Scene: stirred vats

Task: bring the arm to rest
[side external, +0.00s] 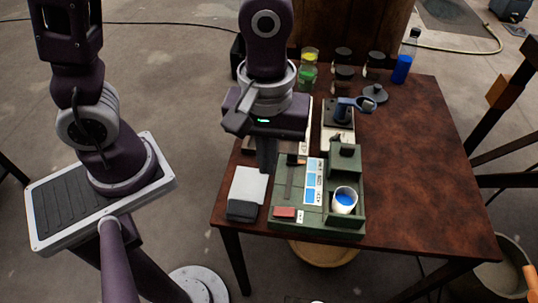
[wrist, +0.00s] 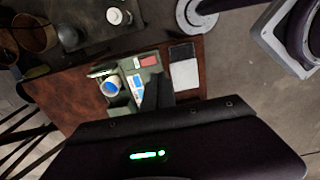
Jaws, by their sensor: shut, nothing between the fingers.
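My gripper (side external: 266,168) is shut and empty, pointing down over the left part of the table. It hangs by the back left edge of a green stirring station (side external: 283,226); I cannot tell the exact gap. In the wrist view the shut fingers (wrist: 158,90) show dark in front of the station. A white cup with blue liquid (side external: 344,200) stands upright in the station's right part, and it also shows in the wrist view (wrist: 112,85). A red block or button (side external: 285,212) is at the station's front left.
A white and dark grey box (side external: 247,192) lies left of the station. Behind stand a blue-grey clamp-like device (side external: 350,105), several dark-lidded jars (side external: 343,72), a green-yellow bottle (side external: 308,72) and a blue bottle (side external: 402,68). The table's right side (side external: 425,170) is clear.

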